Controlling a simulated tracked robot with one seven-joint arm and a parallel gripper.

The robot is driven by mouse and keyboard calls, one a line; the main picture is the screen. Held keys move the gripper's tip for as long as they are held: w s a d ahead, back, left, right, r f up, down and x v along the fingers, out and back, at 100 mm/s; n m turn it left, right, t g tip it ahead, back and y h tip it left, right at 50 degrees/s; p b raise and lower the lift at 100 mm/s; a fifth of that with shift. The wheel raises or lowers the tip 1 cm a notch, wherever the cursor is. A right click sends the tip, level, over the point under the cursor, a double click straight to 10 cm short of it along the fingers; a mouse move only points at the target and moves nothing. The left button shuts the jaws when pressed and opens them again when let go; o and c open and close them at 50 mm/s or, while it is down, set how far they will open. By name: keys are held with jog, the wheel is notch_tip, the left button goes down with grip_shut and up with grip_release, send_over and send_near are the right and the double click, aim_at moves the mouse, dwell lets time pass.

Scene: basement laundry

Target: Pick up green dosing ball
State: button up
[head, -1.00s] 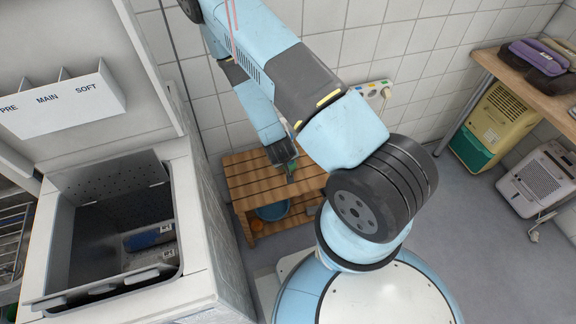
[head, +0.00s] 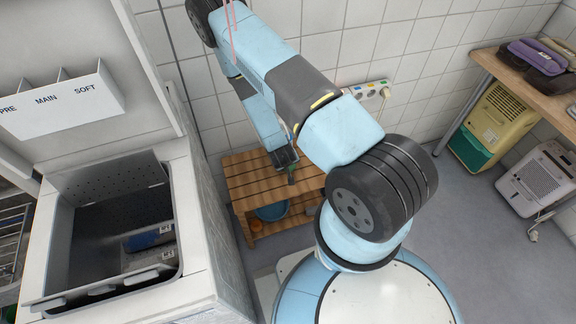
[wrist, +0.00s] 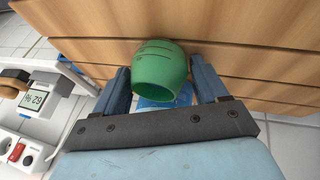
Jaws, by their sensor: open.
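The green dosing ball (wrist: 160,70) is a cup-like green piece with dark marking lines and an open rim facing the camera in the wrist view. It is at the slatted wooden bench (head: 243,183). My gripper (wrist: 162,78) is open, with one blue finger on each side of the ball. A narrow gap shows at the left finger; I cannot tell whether the right finger touches it. In the head view my gripper (head: 288,164) is over the bench top and hides most of the ball.
A blue basin (head: 272,211) and an orange item (head: 257,226) sit on the bench's lower shelf. A top-loading washer (head: 200,262) stands open at the left. Open floor lies to the right.

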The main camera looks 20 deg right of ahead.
jog(key=c, duration=0.9)
